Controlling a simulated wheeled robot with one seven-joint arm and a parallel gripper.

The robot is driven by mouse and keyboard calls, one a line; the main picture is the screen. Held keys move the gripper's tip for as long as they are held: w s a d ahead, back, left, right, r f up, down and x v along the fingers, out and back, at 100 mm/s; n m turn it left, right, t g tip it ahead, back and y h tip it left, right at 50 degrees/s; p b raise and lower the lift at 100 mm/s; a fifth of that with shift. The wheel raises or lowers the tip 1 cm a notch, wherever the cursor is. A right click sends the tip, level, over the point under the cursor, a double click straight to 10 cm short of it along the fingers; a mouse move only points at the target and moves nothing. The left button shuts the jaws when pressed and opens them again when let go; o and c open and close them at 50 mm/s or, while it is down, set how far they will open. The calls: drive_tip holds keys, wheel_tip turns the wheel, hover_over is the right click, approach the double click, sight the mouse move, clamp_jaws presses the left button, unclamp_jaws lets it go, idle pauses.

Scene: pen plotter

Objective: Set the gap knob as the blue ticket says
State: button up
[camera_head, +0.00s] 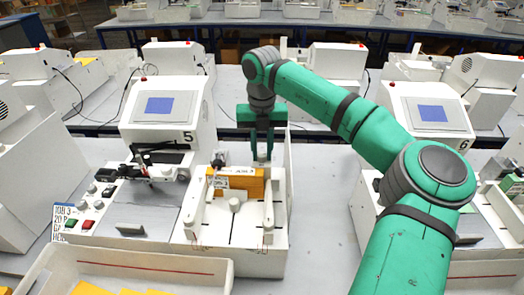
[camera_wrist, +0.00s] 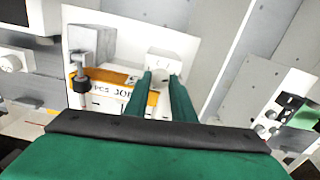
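The blue-edged ticket (camera_head: 65,222) stands at the left front of station 5; "JOB 3" and "20 P" can be partly read, and the rest is cut off or too small. My gripper (camera_head: 262,157) points down at the back right of the white feeder unit, behind the orange block (camera_head: 238,182). In the wrist view, my gripper's fingers (camera_wrist: 162,80) are apart, with a small white round knob (camera_wrist: 161,72) between their tips. I cannot tell whether they touch it, or whether it is the gap knob. No scale is readable on it.
The station 5 housing with its blue screen (camera_head: 160,107) stands left of my gripper. A panel with red and green buttons (camera_head: 87,224) is at front left. A white tray (camera_head: 130,262) with yellow pieces lies in front. Station 6 (camera_head: 432,113) is at right.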

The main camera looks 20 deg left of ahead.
clamp_jaws()
